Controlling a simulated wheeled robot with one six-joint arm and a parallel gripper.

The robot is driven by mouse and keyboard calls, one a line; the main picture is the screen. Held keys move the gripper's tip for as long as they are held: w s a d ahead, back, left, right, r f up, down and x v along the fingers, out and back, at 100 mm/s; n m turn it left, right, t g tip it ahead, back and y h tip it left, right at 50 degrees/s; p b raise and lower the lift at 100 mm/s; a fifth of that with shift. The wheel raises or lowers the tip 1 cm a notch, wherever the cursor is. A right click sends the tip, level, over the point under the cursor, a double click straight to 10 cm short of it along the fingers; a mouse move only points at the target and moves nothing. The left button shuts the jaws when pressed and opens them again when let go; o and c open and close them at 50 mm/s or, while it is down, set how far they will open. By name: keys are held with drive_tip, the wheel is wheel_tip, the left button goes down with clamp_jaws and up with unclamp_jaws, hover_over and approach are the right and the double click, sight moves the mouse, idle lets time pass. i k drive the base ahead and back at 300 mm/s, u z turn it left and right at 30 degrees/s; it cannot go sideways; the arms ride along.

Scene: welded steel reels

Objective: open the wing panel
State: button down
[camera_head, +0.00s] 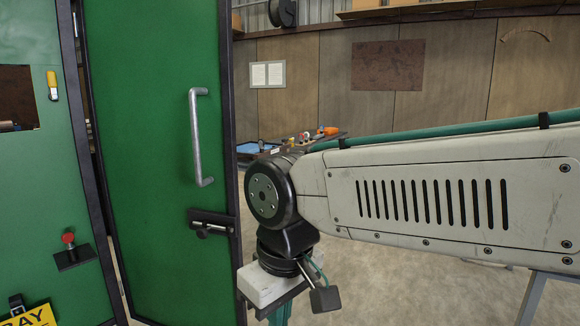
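The wing panel (150,130) is a tall green panel with a dark frame, standing upright at left. A grey metal bar handle (197,138) is fixed vertically on its face. A dark latch with a bolt (211,222) sits low at its right edge. My gripper (296,300) hangs below my wrist, right of the latch and lower than the handle. It appears apart from both. Its lower part is cut off by the frame's bottom edge, and whether its fingers are open or shut is unclear.
Another green panel (35,190) at far left carries a red knob (68,239), a yellow-handled item (52,85) and a yellow sign (30,316). My arm crosses the right side. A workbench with small items (300,138) stands behind. Concrete floor shows right of the panel.

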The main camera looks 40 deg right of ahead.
sight(158, 74)
drive_tip(key=z, duration=0.7)
drive_tip(key=i, duration=1.25)
drive_tip(key=u, duration=0.1)
